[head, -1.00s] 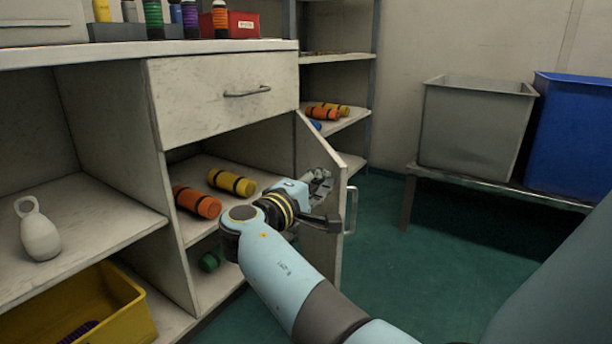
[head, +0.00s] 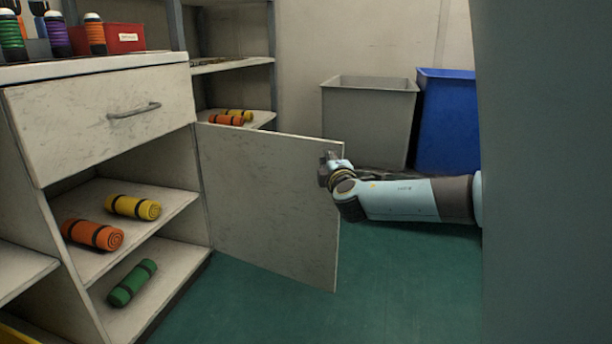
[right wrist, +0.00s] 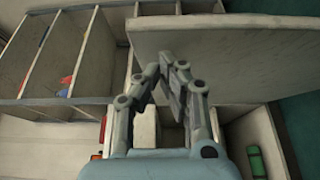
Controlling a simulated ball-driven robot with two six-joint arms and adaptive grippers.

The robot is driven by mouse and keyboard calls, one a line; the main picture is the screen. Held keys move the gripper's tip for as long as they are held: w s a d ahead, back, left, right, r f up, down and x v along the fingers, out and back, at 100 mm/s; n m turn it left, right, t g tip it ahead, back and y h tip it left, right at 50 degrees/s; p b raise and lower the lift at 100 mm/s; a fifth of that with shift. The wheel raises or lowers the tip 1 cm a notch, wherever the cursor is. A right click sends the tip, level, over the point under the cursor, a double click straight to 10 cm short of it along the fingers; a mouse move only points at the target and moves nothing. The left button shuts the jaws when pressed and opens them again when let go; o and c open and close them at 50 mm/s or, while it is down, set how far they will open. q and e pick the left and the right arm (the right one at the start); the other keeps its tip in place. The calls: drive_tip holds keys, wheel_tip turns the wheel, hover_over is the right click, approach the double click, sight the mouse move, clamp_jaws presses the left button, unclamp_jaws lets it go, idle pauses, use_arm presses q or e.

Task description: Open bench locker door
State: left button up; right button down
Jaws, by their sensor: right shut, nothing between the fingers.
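The bench locker door (head: 268,200) stands wide open, swung out to the right of the locker opening, hinged at the far side. It also shows as a broad pale panel in the right wrist view (right wrist: 235,55). My right gripper (head: 328,163) is at the top of the door's free edge, shut and empty; its fingers (right wrist: 167,62) appear beside the panel in the right wrist view. I cannot tell whether it touches the door. The door handle is not visible now. My left gripper is not in view.
Inside the locker, an orange roll (head: 93,235) and a yellow roll (head: 133,207) lie on the upper shelf, and a green roll (head: 132,283) lies below. The drawer (head: 110,115) above is shut. A grey bin (head: 368,125) and a blue bin (head: 443,120) stand behind my right arm.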

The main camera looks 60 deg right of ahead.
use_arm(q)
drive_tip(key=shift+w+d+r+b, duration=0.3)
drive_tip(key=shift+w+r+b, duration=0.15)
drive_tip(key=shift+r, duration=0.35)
use_arm(e)
drive_tip(key=shift+w+d, duration=0.2)
drive_tip(key=shift+d, duration=2.1)
drive_tip(key=shift+a, duration=0.15)
